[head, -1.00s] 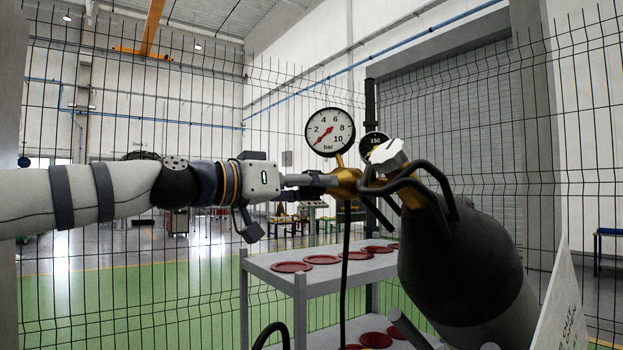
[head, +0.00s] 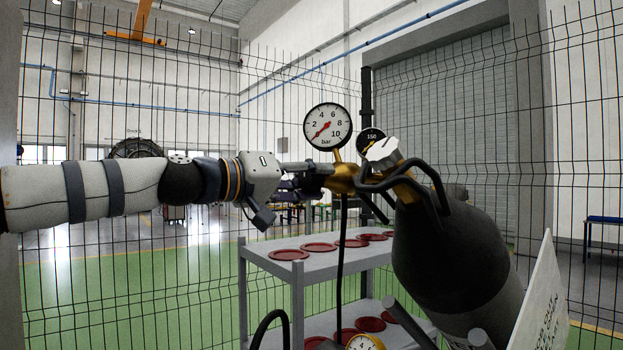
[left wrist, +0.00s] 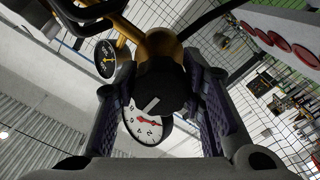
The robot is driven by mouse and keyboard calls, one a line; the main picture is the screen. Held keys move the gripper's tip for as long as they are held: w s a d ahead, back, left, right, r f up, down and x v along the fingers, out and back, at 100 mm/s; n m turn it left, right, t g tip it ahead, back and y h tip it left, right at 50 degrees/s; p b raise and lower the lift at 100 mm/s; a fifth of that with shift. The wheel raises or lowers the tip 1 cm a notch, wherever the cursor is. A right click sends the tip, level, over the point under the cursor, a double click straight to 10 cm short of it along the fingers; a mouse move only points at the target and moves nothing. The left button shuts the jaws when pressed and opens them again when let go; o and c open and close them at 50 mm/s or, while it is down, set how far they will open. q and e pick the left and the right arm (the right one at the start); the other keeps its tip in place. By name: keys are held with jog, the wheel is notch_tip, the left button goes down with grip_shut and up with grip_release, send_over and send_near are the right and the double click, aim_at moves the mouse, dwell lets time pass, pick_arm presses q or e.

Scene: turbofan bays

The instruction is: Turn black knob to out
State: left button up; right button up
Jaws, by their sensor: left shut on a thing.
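The black knob (left wrist: 160,88) sits on the front of the brass regulator (left wrist: 158,43) in the left wrist view, with a pale line on its face. My left gripper (head: 312,178) is shut on the knob, one finger on each side. In the head view its fingers mostly hide the knob. The regulator (head: 343,180) carries a white bar gauge (head: 327,126) with its red needle near the low end, and a smaller black gauge (head: 371,141). My right gripper is not in view.
A dark gas cylinder (head: 450,250) with a white valve handwheel (head: 384,152) and black guard bars leans beside the regulator. A black hose (head: 342,250) hangs below it. A grey shelf (head: 262,258) with red discs and a wire mesh fence stand behind.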

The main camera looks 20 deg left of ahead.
pick_arm(q)
jog(key=shift+d+f, duration=0.1)
jog(key=shift+f, duration=0.05)
jog(key=o, duration=1.1)
jog(key=shift+o, duration=0.2)
jog(key=v, duration=1.2)
